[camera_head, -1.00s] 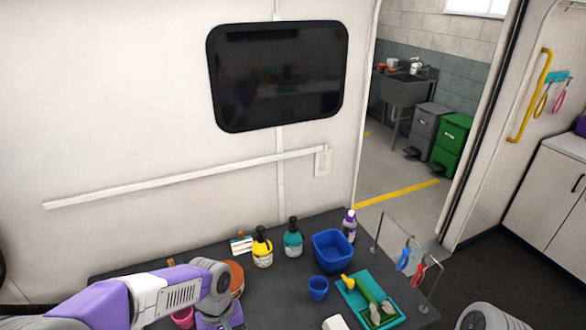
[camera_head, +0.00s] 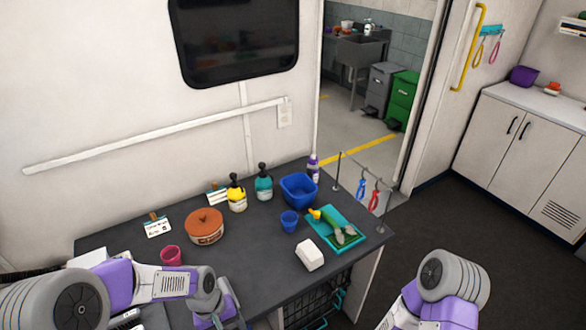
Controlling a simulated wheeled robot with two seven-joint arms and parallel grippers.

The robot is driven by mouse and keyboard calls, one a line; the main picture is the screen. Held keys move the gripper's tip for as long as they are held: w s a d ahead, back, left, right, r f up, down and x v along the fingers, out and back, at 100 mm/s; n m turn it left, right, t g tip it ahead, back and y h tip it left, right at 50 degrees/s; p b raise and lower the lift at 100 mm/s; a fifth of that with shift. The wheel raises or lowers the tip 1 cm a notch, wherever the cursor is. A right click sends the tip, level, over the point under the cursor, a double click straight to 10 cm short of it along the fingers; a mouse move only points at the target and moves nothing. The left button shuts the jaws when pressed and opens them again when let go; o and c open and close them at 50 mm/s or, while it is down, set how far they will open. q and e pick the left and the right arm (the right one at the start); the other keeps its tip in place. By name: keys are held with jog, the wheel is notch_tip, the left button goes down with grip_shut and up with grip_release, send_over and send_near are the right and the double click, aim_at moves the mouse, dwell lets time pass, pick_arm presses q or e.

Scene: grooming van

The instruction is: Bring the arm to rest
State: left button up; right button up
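My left arm comes in from the lower left, over the near left part of the dark grooming table (camera_head: 262,262). Its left gripper (camera_head: 222,318) is at the bottom edge, partly cut off, and its fingertips do not show clearly. My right arm (camera_head: 447,285) shows at the bottom right, beside the table over the floor. Its gripper is out of the picture.
Floor right is clear.

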pick_arm(q)
jog(key=s+d+f+m+t+h, duration=0.1)
jog(key=s+d+f, duration=0.2)
jog(key=f, duration=0.6)
jog(key=s+d+f+m, duration=0.1)
jog(key=s+d+f, duration=0.3)
jog(key=f, duration=0.5)
jog(key=shift+s+f+t+h+b, duration=0.35)
jog(key=shift+s+t+h+b, duration=0.1)
jog(key=shift+s, duration=0.35)
jog(key=shift+a, duration=0.1)
jog(key=shift+c, duration=0.2)
